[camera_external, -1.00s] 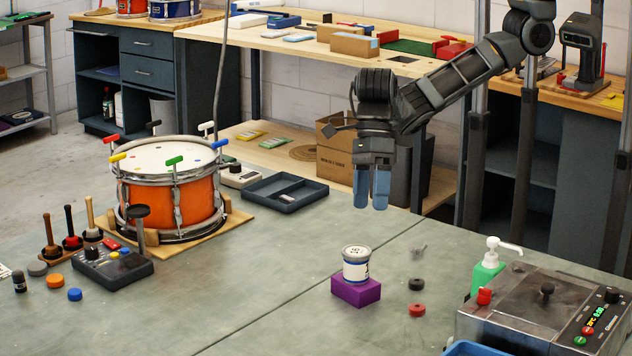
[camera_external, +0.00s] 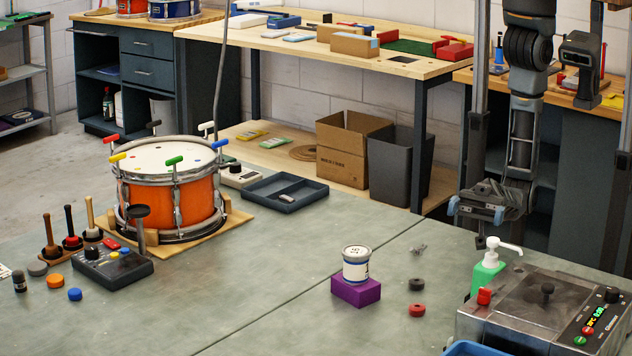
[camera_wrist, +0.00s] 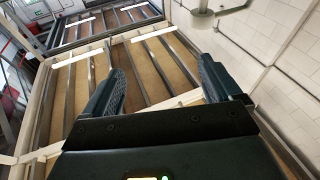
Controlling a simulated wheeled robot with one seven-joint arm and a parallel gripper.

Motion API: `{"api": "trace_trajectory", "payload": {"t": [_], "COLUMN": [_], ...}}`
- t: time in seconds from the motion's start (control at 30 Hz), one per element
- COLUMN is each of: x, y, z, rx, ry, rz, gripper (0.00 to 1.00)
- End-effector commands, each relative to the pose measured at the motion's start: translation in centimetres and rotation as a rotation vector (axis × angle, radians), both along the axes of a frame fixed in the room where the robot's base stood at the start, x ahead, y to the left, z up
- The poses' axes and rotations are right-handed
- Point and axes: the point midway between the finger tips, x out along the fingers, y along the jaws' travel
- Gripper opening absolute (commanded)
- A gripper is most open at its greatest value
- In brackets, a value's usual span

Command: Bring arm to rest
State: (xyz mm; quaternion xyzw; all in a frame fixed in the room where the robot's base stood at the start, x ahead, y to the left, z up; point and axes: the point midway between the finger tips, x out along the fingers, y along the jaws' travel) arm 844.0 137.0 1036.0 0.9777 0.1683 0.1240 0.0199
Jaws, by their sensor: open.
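My arm hangs folded at the right of the external view, near its column. My gripper (camera_external: 477,209) is at its lower end, above the far edge of the bench (camera_external: 300,310), behind the green pump bottle (camera_external: 487,276). In the wrist view my gripper (camera_wrist: 160,88) shows two dark fingers wide apart with nothing between them. The wrist camera looks up at shelving or ceiling beams and a pale wall.
An orange drum (camera_external: 172,198) stands on a wooden base at left. A white tin (camera_external: 356,265) sits on a purple block (camera_external: 356,291). A metal machine (camera_external: 535,310) stands at front right. The bench's middle is mostly clear.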

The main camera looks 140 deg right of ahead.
Motion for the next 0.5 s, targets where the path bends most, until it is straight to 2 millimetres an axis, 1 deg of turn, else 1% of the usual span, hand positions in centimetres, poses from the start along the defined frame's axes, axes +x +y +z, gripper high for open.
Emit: {"api": "trace_trajectory", "payload": {"t": [0.03, 0.07, 0.1, 0.17, 0.2, 0.23, 0.3, 0.37, 0.4, 0.5], "x": [-2.3, -3.6, -5.3, -8.0, -9.6, -10.9, -13.5, -15.5, -16.8, -19.8], "y": [1.4, 2.2, 3.1, 4.4, 5.0, 5.4, 5.6, 5.2, 4.8, 3.2], "z": [-1.3, -1.8, -2.4, -3.4, -4.1, -4.7, -6.0, -7.2, -8.0, -9.8], "rx": [0.118, 0.195, 0.293, 0.429, 0.508, 0.558, 0.644, 0.682, 0.691, 0.675], "ry": [0.028, 0.043, 0.068, 0.111, 0.142, 0.163, 0.211, 0.244, 0.264, 0.305], "rz": [0.027, 0.044, 0.065, 0.094, 0.106, 0.111, 0.109, 0.089, 0.073, 0.02], "gripper": [0.91, 0.91, 0.91, 0.91, 0.91, 0.91, 0.91, 0.91, 0.91, 0.91]}}
